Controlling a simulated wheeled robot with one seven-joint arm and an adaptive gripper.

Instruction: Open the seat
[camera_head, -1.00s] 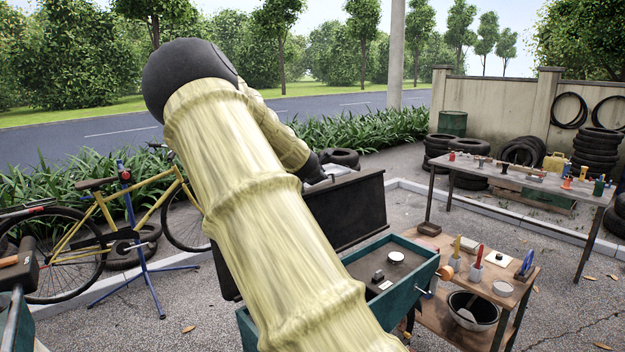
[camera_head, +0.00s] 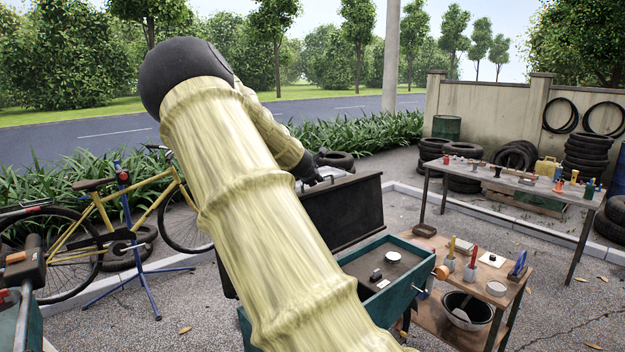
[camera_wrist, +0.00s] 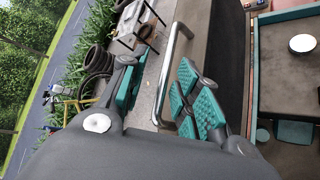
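The seat (camera_head: 345,212) is a dark panel standing steeply raised at the back of a teal box (camera_head: 412,285). In the wrist view the seat (camera_wrist: 222,45) runs down the middle, with a metal bar handle (camera_wrist: 178,55) along its left side. My gripper (camera_wrist: 163,96) has its teal-padded fingers apart, one on each side of the handle. I cannot tell whether either finger touches it. In the head view my gripper (camera_head: 316,172) is at the seat's upper edge, mostly hidden behind the seat and my arm. My arm also covers the seat's left part.
Inside the box are a white disc (camera_head: 393,256) and a small dark block. A wooden cart (camera_head: 470,268) with tools stands close at right. A long workbench (camera_head: 530,180) is further right. A yellow bicycle (camera_head: 100,225) on a blue stand is at left. Open gravel lies between.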

